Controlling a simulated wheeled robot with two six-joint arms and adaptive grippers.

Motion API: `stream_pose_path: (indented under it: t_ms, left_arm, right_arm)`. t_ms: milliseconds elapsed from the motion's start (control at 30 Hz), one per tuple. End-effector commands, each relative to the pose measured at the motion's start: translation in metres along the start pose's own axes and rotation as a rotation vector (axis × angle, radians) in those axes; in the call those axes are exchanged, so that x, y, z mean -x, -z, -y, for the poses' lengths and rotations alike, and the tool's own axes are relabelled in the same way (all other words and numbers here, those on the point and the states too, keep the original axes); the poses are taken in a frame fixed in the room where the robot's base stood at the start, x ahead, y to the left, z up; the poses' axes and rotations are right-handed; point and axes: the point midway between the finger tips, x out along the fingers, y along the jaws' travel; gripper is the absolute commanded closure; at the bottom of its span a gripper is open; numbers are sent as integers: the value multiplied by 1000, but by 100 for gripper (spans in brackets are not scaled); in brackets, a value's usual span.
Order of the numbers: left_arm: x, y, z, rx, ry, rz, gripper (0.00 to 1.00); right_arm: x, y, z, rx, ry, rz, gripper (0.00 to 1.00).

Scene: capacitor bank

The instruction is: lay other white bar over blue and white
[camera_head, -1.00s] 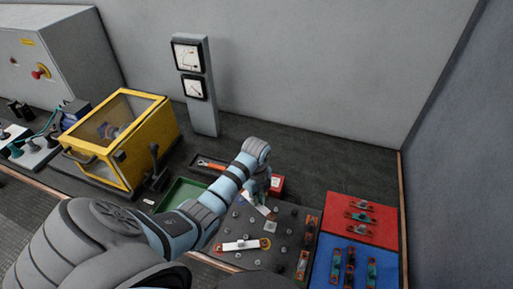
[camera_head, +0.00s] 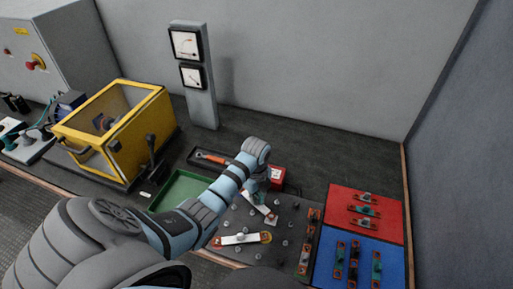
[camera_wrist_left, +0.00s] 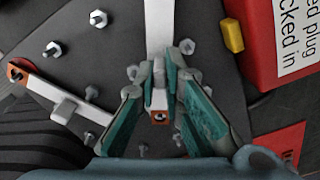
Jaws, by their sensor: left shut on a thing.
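My left gripper (camera_head: 263,187) is shut on a white bar (camera_head: 263,209) over the upper part of the dark stud board (camera_head: 281,214). In the left wrist view the gripper (camera_wrist_left: 160,85) has its teal-padded fingers on both sides of the bar (camera_wrist_left: 159,28), whose near end is orange-brown. Another white bar (camera_head: 235,239) lies on the board's lower left and has a raised grey block in its middle. It also shows in the left wrist view (camera_wrist_left: 44,89). The fingers partly hide the held bar. I cannot make out blue or white marks on the studs. My right gripper is not in view.
Several metal studs stand on the board. A red box (camera_head: 277,175) is just behind it; its label shows in the wrist view. Red (camera_head: 343,204) and blue (camera_head: 326,254) mats with small links lie right. A green tray (camera_head: 177,187) and yellow case (camera_head: 140,150) are left.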

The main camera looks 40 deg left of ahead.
Motion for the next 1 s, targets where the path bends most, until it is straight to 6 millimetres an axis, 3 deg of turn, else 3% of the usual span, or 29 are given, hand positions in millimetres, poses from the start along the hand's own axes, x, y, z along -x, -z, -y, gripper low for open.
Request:
stream_pose_path:
  t_ms: [933,1000]
  left_arm:
    - [-11,0,0,0,0,0,100]
    - [-11,0,0,0,0,0,83]
  right_arm:
    - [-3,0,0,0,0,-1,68]
    - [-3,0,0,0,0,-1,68]
